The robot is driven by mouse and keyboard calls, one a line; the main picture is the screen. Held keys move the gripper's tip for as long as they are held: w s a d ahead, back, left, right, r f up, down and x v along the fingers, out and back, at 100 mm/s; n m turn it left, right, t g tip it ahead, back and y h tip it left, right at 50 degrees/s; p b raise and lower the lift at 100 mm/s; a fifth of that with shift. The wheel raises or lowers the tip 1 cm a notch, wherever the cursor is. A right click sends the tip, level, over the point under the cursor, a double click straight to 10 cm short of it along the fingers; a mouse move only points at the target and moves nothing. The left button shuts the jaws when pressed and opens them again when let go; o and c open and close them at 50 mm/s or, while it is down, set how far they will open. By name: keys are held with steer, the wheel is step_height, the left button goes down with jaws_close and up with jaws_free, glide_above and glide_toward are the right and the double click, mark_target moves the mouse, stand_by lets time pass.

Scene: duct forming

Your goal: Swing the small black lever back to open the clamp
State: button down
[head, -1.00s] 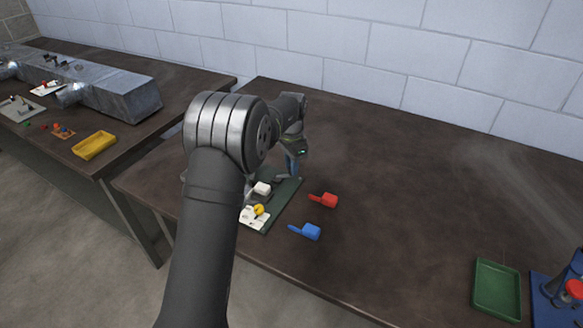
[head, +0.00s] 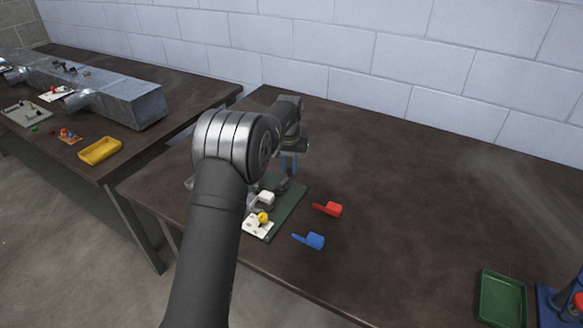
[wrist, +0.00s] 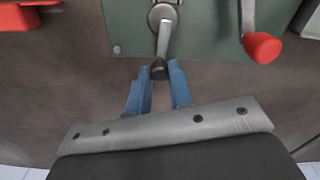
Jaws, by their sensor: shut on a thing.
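The clamp lever (wrist: 164,35) is a short grey arm on a round pivot, with a small black knob (wrist: 159,69) at its end. It is mounted on the dark green board (wrist: 205,32). In the wrist view my gripper (wrist: 163,72) has its blue fingertips on both sides of the black knob and is shut on it. In the head view my gripper (head: 288,170) is low over the far end of the green board (head: 285,210). My arm hides part of the board, and the lever cannot be made out there.
A second lever with a red knob (wrist: 262,47) is right of the black one. A red scoop-like piece (head: 330,209) and a blue one (head: 312,241) lie right of the board. A green tray (head: 501,299) is at the right. The table's middle is clear.

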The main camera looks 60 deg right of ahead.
mark_target(288, 169)
steer(key=shift+w+n, duration=0.25)
steer(key=shift+n, duration=0.15)
stand_by(0.3)
steer(key=c, duration=1.3)
jaws_free()
step_height(288, 169, up, 18)
steer(key=shift+f, duration=0.25)
steer(key=shift+f, duration=0.15)
step_height(288, 169, down, 17)
steer(key=shift+f, duration=0.1)
